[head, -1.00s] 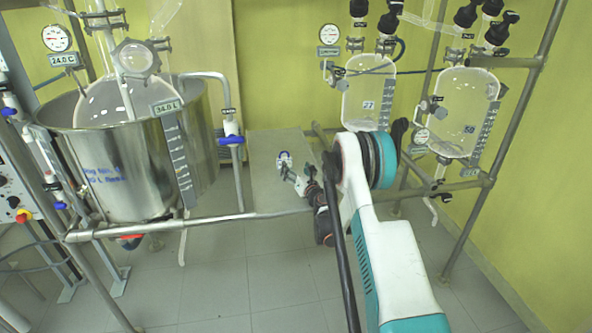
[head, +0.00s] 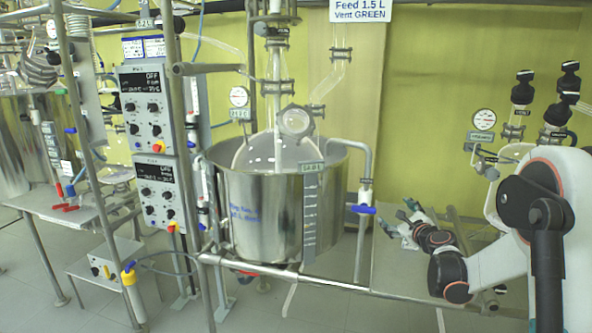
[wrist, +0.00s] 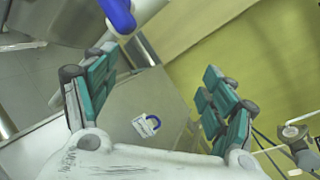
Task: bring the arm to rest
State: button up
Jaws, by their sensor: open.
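My gripper (head: 402,222) is at the right of the head view, at the end of my white arm, over a grey shelf beside the steel vessel. In the wrist view my gripper (wrist: 160,80) has its two teal-padded fingers spread wide apart, with nothing between them. A small white thing with a blue loop (wrist: 147,125) lies on the grey shelf (wrist: 165,95) beyond the fingers. The arm's folded links cover part of the glass reactor at the right.
A steel vessel (head: 262,215) with a glass reactor stands left of my gripper. A blue-handled valve (head: 364,209) on a bent pipe is close by, its blue handle (wrist: 120,15) also in the wrist view. A metal rail (head: 330,284) runs in front. Control boxes (head: 153,105) stand further left.

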jog(key=s+a+r+n+g, duration=0.1)
jog(key=s+a+r+n, duration=0.3)
jog(key=s, duration=0.3)
jog(key=s+a+r+n+g+y, duration=0.1)
jog(key=s+a+r+n+g, duration=0.15)
jog(key=s+a+n, duration=0.45)
jog(key=s+a+r+n+g, duration=0.15)
jog(key=s+r+n, duration=0.25)
jog(key=s, duration=0.4)
jog(key=s+f+n+g+h, duration=0.1)
jog(key=s+f+n, duration=0.2)
jog(key=s, duration=0.5)
jog(key=s+f+n+g+h, duration=0.1)
jog(key=s+f+n, duration=0.2)
jog(key=s, duration=0.6)
jog(key=s+f+n+g+h, duration=0.1)
jog(key=s+f+n, duration=0.2)
jog(key=s+n, duration=0.3)
jog(key=s, duration=0.2)
jog(key=shift+s+g, duration=0.3)
jog(key=shift+g, duration=0.1)
